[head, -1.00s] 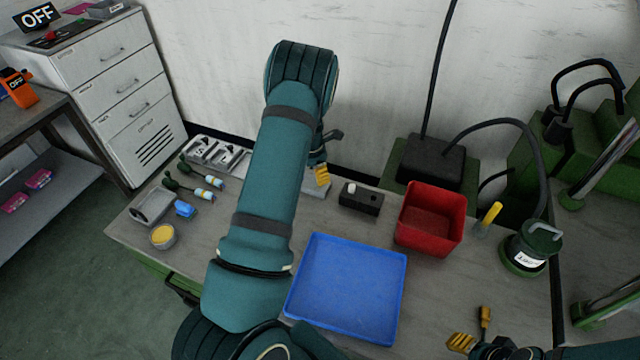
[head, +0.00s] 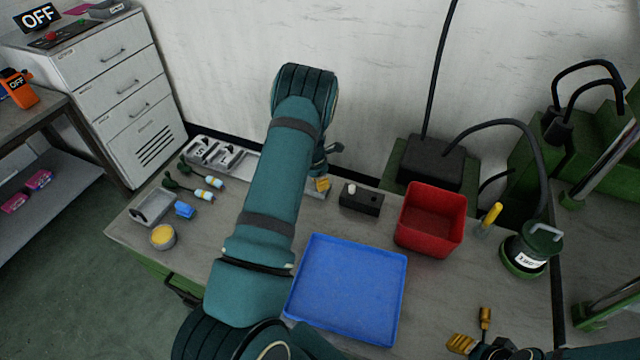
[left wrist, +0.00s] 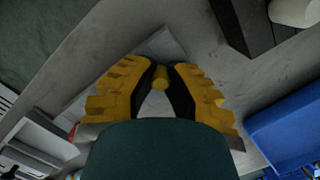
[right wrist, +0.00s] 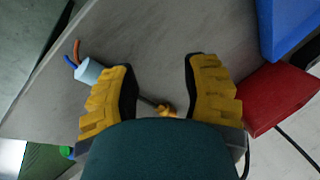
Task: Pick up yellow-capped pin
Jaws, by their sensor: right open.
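The yellow-capped pin shows in the left wrist view as a small round yellow cap (left wrist: 160,78) between my left fingertips. It is over a flat grey plate (left wrist: 165,45); the pin's lower part is hidden. My left gripper (left wrist: 163,68) has its yellow fingers close in on both sides of the cap. I cannot tell whether they press on it. In the head view my left gripper (head: 321,184) is low at the back of the table, partly behind my left arm. My right gripper (right wrist: 160,78) is open, with nothing gripped, above the table's front right.
A black block with a white knob (head: 361,199) stands just right of my left gripper. A yellow-topped item (head: 490,218) stands beside the bin.

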